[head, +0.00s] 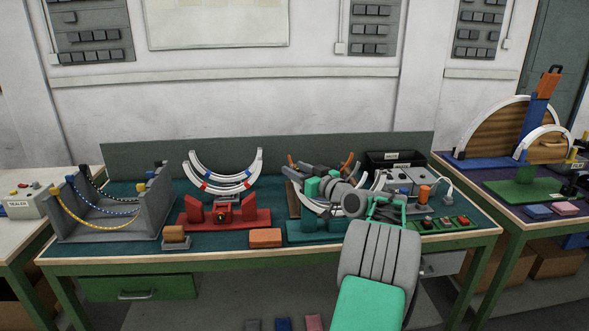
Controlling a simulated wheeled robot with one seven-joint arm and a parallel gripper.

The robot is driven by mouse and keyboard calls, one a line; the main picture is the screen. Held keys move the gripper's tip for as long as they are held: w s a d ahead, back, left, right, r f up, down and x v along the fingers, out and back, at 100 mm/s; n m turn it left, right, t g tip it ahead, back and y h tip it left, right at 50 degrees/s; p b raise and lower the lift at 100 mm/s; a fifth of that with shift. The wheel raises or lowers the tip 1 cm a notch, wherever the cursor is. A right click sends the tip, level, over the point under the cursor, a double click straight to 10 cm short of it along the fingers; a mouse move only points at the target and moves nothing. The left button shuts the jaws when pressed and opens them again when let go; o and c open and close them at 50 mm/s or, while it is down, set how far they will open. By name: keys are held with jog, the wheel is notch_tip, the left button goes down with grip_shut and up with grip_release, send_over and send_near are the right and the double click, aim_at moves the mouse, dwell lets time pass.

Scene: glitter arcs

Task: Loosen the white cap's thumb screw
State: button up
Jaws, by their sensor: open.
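My arm reaches from the bottom right over the teal-based fixture (313,236) right of the table's middle. My gripper (308,172) is at the far end of the arm, over this fixture, small and partly covered by my own links. It is open, and I see nothing held in it. Parts of white arcs show around the arm at this fixture. I cannot make out the white cap or its thumb screw; the arm may cover them. I cannot tell whether the gripper touches anything.
A red fixture (245,217) with white arcs (222,188) stands left of the arm. An orange block (265,238) lies near the front edge. A grey rack (107,221) with strung beads is at the left. A grey box (412,182) and black bin (380,160) crowd the right.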

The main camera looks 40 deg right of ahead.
jog(key=shift+w, duration=0.15)
grip_shut()
dwell(0.4)
